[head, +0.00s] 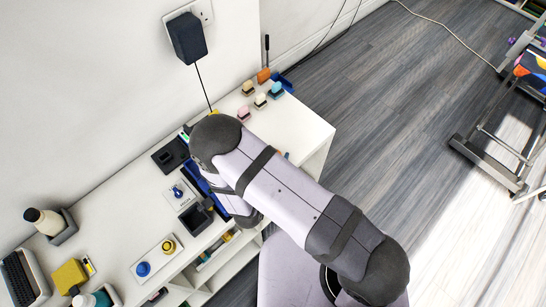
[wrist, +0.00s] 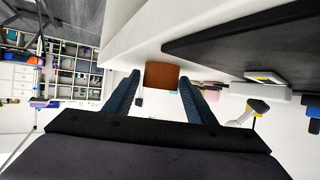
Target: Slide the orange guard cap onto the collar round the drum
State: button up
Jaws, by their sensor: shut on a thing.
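In the wrist view my gripper (wrist: 159,80) has two dark blue fingers, with the orange guard cap (wrist: 162,75) between their tips. The cap shows as a plain brownish-orange block, and the gripper is shut on it. A pale tool with a yellow part (wrist: 257,108) lies to the right of the fingers in the wrist view, apart from the cap.
The white bench (head: 316,128) holds small coloured blocks (head: 260,100) at the back and an orange block with a dark upright handle (head: 263,75). A blue tray (head: 220,222) is partly under my arm. Blue and yellow knobs sit on a white plate (head: 155,258) at the front.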

aim_at(273, 148)
jog(key=shift+r, duration=0.15)
jog(key=shift+r+p, duration=2.25)
jog(key=shift+r, duration=0.35)
jog(key=shift+s+a+r, duration=0.1)
jog(key=shift+a+r, duration=0.15)
jog(key=s+a+r+p, duration=0.6)
jog(key=s+a+r, duration=0.3)
jog(key=s+a, duration=0.4)
jog(key=shift+s, duration=0.8)
